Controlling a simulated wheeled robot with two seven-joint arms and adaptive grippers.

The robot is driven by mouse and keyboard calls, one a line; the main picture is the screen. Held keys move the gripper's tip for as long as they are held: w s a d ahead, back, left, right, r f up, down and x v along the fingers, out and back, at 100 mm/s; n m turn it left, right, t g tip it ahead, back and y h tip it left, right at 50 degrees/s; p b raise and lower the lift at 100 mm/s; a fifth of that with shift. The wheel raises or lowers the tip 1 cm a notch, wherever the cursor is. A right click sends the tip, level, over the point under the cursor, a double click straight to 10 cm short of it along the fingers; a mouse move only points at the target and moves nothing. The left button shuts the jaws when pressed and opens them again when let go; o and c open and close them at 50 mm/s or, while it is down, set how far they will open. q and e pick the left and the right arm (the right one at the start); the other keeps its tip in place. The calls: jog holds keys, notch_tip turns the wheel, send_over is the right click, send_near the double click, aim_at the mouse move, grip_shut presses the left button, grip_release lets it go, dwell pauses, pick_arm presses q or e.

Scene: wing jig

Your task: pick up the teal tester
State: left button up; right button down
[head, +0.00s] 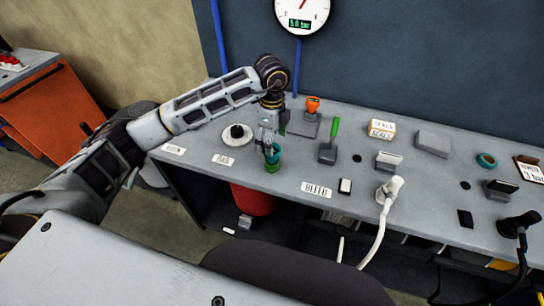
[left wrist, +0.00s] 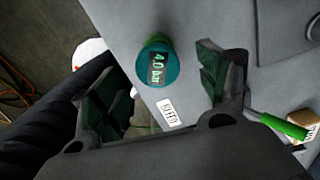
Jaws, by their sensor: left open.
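The teal tester (head: 272,160) is a short upright cylinder near the front edge of the grey bench, just right of the TARE-like label. In the left wrist view its round top (left wrist: 157,62) shows a dark screen reading "4.0 bar" in green. My left gripper (head: 270,143) is over the tester, pointing down, and partly hides it. In the left wrist view the green-padded fingers of this gripper (left wrist: 155,88) are spread wide, with the tester in the gap between them. Contact with either finger is not visible. My right gripper is in neither view.
A green-handled tool (head: 331,140) and an orange-topped item (head: 312,105) stand to the right. A white knobbed disc (head: 237,134) is left. A white hose nozzle (head: 389,188) stands further right. A red bin (head: 253,200) is below.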

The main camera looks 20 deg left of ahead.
pick_arm(q)
jog(key=shift+f, duration=0.1)
jog(key=shift+s+f+p, duration=0.15)
jog(key=shift+f+p, duration=0.2)
jog(key=shift+f, duration=0.6)
jog(key=shift+s+f+p, duration=0.1)
jog(key=shift+f+p, duration=0.2)
jog(key=shift+f, duration=1.25)
jog(key=c, duration=1.2)
jog(key=shift+o, duration=0.2)
jog(key=shift+r, duration=0.2)
